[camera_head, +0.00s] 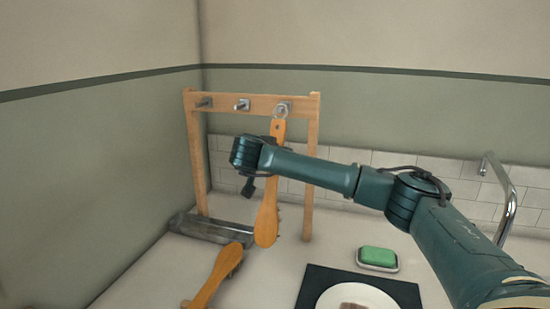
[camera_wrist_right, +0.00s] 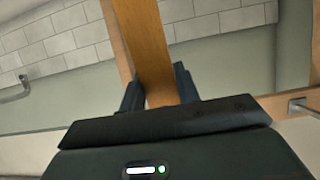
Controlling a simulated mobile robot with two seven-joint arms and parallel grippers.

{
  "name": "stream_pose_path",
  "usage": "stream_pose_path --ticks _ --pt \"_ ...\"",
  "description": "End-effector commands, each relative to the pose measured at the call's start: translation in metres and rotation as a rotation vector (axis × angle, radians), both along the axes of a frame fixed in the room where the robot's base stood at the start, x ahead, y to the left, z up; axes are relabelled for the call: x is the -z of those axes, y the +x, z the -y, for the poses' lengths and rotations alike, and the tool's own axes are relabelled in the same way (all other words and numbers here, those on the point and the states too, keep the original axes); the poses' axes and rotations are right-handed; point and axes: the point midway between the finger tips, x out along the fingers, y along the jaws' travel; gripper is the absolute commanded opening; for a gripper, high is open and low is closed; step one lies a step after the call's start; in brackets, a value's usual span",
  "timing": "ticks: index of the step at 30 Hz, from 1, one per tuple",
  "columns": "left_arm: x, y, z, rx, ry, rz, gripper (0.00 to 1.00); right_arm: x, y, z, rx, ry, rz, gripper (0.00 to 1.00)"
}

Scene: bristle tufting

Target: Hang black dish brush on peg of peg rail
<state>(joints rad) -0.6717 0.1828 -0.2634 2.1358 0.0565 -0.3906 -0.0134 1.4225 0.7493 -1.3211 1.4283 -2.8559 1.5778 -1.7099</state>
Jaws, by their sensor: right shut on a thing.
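A brush with an orange wooden handle (camera_head: 266,222) hangs nearly upright, head down, in front of the peg rail (camera_head: 222,103). Bristles show faintly at its head's right edge, too small to judge their colour. A ring at its top overlaps the right peg (camera_head: 284,106); I cannot tell whether it is around the peg or in front of it. My right gripper (camera_wrist_right: 158,88) is shut on the handle (camera_wrist_right: 146,40) in the wrist view. In the head view its fingers are hidden behind my arm. My left gripper is not in view.
A second wooden brush (camera_head: 213,280) with dark bristles lies on the counter. A clear tray (camera_head: 211,231) sits at the rail's foot. A green sponge (camera_head: 378,256), a plate on a dark mat (camera_head: 313,286) and a faucet (camera_head: 507,205) are right. The left (camera_head: 204,103) and middle (camera_head: 242,104) pegs are empty.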

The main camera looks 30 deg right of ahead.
Motion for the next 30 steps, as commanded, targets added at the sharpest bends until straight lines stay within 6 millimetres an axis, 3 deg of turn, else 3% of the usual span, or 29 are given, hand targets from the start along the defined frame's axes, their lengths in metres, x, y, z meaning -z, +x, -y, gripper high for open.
stream_pose_path --ticks 9,10,19,30 --pt "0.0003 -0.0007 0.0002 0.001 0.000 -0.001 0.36 -0.0006 0.0000 -0.0002 0.000 0.000 0.001 0.04" --pt "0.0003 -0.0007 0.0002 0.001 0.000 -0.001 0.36 -0.0006 0.0000 -0.0002 0.000 0.000 0.001 0.32" --pt "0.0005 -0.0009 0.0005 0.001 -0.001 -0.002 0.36 -0.0005 -0.0001 -0.0001 0.000 -0.001 0.001 0.57" --pt "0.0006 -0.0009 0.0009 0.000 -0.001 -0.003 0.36 0.0003 -0.0002 0.0000 0.000 0.000 0.000 0.57"
